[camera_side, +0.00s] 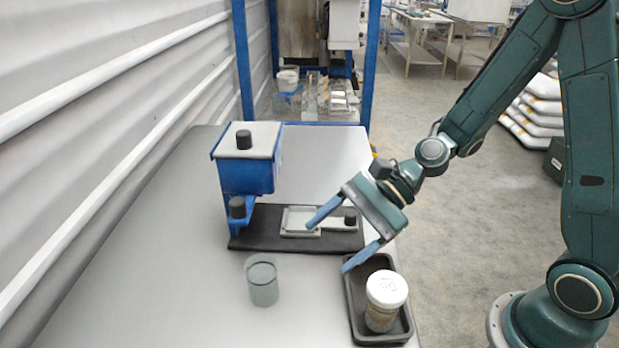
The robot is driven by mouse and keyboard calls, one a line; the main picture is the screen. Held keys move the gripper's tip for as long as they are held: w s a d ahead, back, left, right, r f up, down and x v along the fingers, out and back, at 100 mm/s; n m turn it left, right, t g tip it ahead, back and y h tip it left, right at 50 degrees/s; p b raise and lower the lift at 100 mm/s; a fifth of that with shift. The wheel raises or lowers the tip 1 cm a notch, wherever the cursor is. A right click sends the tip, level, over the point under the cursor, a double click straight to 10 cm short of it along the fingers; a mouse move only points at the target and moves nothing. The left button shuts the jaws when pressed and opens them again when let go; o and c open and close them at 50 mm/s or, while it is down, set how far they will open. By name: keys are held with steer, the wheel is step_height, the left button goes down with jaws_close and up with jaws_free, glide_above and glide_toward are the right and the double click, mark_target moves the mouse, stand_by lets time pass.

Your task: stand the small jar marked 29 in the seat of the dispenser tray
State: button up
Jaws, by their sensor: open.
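A small jar (383,304) with a white lid stands upright in a black tray (354,322) at the front right of the table. Its lid bears a faint dark mark that I cannot read for certain. My gripper (325,250) is open and empty, above and behind the jar, with its two blue fingers spread and pointing left. The light grey dispenser tray (287,222) lies on a dark base plate (262,242) below the blue hopper (246,177). One gripper finger overlaps the tray in the picture, so part of it is hidden.
A clear glass beaker (263,284) stands left of the black tray. Black knobs sit on the hopper lid (244,139), on its lower body and at the tray's right end. A ribbed wall (100,120) borders the table's left side. The front left table is free.

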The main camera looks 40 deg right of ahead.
mark_target(276, 265)
steer(key=shift+w+a+f+m+t+y, duration=0.1)
steer(key=shift+w+f+m+t+y, duration=0.2)
steer(key=shift+m, duration=0.7)
steer(key=shift+w+a+f+m+t+y, duration=0.1)
steer(key=shift+w+m+t+y, duration=0.2)
steer(key=shift+w+m, duration=0.5)
steer(key=shift+w+a+f+m+t+y, duration=0.1)
steer(key=shift+w+f+m+t+y, duration=0.15)
steer(key=shift+m, duration=0.95)
steer(key=shift+s, duration=0.1)
steer(key=shift+x, duration=4.3)
steer(key=shift+a, duration=0.1)
steer(key=shift+x, duration=2.5)
steer(key=shift+f, duration=0.2)
steer(key=c, duration=1.2)
